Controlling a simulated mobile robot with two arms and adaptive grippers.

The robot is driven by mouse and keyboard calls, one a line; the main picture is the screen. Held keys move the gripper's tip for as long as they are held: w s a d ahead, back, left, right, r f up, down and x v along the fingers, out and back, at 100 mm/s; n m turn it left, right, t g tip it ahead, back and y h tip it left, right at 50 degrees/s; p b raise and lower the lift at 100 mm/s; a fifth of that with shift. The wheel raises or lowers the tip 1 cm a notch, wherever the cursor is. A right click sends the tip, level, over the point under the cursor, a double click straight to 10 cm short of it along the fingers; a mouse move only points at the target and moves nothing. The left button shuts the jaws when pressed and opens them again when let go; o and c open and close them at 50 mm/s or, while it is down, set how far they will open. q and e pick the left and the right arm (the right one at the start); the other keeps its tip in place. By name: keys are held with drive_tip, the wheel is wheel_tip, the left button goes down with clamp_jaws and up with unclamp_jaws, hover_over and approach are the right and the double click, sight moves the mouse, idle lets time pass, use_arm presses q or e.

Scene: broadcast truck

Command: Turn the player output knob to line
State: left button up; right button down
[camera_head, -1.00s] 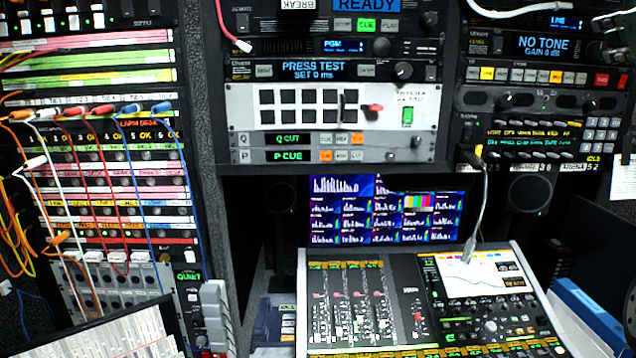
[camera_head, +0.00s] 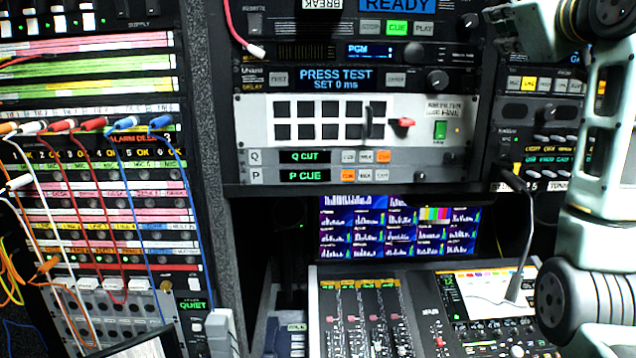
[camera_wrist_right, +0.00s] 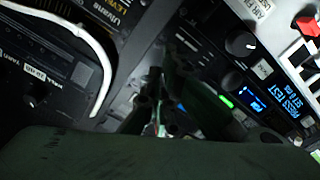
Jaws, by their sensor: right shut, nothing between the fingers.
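The player unit shows a READY display (camera_head: 395,6) with STOP, CUE and PLAY buttons at the top of the centre rack in the head view. A small dark knob (camera_head: 468,21) sits at its right end; its pointer and marks are too small to read. My right gripper (camera_head: 505,28) is just right of that knob, partly lost against the dark rack. In the right wrist view its dark fingers (camera_wrist_right: 155,98) are shut and empty in front of the panels. They hide part of the panel; contact with a knob cannot be told. My left gripper is not in view.
Below the player are a PGM unit (camera_head: 370,50), a PRESS TEST delay unit (camera_head: 335,78) with its own knob (camera_head: 437,80), and a white button panel (camera_head: 330,105). A white cable (camera_wrist_right: 98,55) loops beside the fingers. A gooseneck lamp (camera_head: 528,235) rises from the mixing desk (camera_head: 390,275).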

sight(468, 22)
drive_tip(key=w, duration=0.3)
drive_tip(key=shift+w+a+f, duration=0.1)
drive_tip(key=shift+w+a, duration=0.15)
drive_tip(key=shift+w, duration=0.05)
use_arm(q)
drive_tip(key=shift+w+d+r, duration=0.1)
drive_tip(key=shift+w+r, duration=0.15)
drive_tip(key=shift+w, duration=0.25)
use_arm(e)
drive_tip(key=shift+w, duration=0.1)
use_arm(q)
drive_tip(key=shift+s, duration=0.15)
use_arm(e)
drive_tip(key=shift+r, duration=0.35)
drive_tip(key=shift+a+r, duration=0.1)
drive_tip(key=shift+a, duration=0.25)
drive_tip(key=shift+a+f, duration=0.2)
idle(0.3)
drive_tip(key=shift+a+f, duration=0.25)
drive_tip(key=shift+a, duration=0.25)
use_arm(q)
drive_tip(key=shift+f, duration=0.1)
use_arm(e)
drive_tip(key=shift+f, duration=0.15)
